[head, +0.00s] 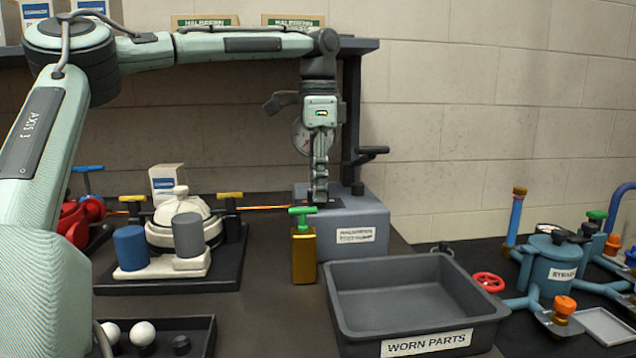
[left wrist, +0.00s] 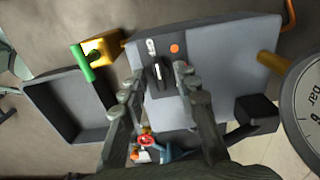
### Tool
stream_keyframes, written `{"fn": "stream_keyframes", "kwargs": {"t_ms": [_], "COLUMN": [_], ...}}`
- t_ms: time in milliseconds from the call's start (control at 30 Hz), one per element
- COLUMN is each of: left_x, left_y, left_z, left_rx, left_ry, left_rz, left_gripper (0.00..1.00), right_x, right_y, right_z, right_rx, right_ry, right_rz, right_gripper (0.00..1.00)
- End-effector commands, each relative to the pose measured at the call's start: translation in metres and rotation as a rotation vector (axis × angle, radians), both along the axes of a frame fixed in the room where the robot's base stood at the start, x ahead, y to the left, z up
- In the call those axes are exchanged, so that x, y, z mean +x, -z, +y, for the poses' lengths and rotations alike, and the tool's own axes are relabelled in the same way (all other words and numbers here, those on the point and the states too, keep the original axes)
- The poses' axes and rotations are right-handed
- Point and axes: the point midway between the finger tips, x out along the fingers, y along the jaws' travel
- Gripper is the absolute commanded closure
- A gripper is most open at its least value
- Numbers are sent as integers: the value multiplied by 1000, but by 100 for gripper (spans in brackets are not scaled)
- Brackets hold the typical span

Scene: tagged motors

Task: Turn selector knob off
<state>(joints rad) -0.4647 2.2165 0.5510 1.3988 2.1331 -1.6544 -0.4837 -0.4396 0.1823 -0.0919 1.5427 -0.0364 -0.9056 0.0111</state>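The selector knob (left wrist: 160,75) is black with a pale pointer line and sits on a dark plate on top of the grey pump box (head: 352,238). A small white marking (left wrist: 151,46) and an orange dot (left wrist: 175,48) lie beyond it on the plate. My left gripper (head: 318,198) points down over the box top in the head view. In the left wrist view my left gripper (left wrist: 159,80) is open, one finger on each side of the knob, with gaps visible. The knob itself is hidden behind the gripper in the head view. My right gripper is in neither view.
A gold canister with a green T-handle (head: 304,250) stands in front of the box. A grey bin labelled WORN PARTS (head: 470,318) is front right. A black lever (head: 371,152) and a gauge (left wrist: 308,108) are behind the knob. A shelf edge (head: 360,46) is above.

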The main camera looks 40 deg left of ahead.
Motion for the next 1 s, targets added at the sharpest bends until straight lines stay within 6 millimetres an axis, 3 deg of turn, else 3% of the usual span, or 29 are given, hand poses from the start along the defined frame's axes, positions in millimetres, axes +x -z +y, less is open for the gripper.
{"fn": "stream_keyframes", "kwargs": {"t_ms": [167,600,800,1000], "left_x": [1,1,0,0], "left_y": [-15,-101,-118,-120], "left_z": [0,0,0,0], "left_rx": [2,1,1,-1], "left_ry": [0,-1,-1,0], "left_rz": [-3,-2,-1,-1], "left_gripper": [70,70,70,70], "right_x": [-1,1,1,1], "right_y": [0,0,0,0], "right_z": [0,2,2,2], "right_rx": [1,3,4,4], "right_ry": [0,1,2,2], "right_rz": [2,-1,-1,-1], "right_gripper": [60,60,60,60]}}
